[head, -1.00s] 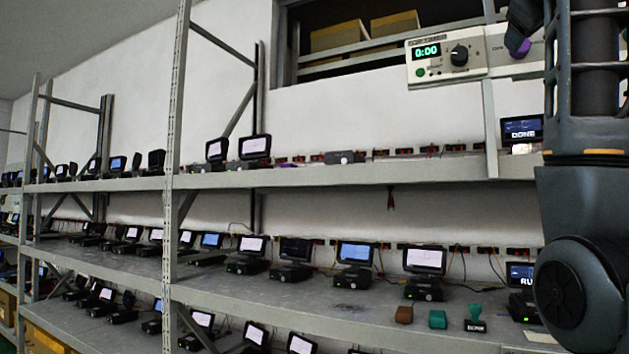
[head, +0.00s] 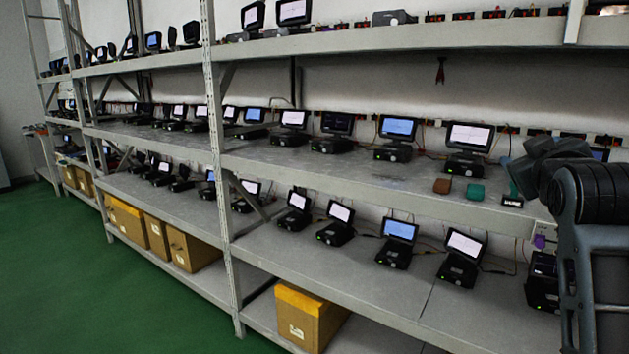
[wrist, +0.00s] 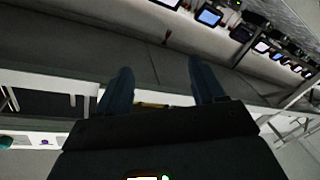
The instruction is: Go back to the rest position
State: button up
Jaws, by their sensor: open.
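My gripper (wrist: 157,88) shows in the wrist view with its two dark blue fingers apart and nothing between them. Beyond the fingers are a grey shelf surface and part of a rack, seen tilted. In the head view part of my arm stands at the right edge in front of the rack; the fingers cannot be made out there. The grey rack (head: 330,48) spans the head view, with rows of small screen devices, such as one with a lit blue screen (head: 398,128) on the middle shelf.
Cardboard boxes (head: 311,318) stand on the bottom shelf. The green floor (head: 90,270) at left is clear.

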jog(key=s+a+f+y, duration=0.2)
jog(key=s+a+f, duration=0.3)
jog(key=s+f, duration=0.7)
jog(key=s+a+f+y, duration=0.2)
jog(key=s+a+f, duration=0.2)
jog(key=s+f, duration=0.85)
jog(key=s+a+f+g+y, duration=0.1)
jog(key=s+a+f, duration=0.3)
jog(key=s+f, duration=0.6)
jog(key=s+a+r+m, duration=0.1)
jog(key=s+r, duration=0.2)
jog(key=s, duration=0.6)
jog(key=s+r+m+y, duration=0.1)
jog(key=s+r, duration=0.2)
jog(key=s, duration=0.6)
jog(key=shift+s+a+r+g, duration=0.25)
jog(key=shift+a+g, duration=0.15)
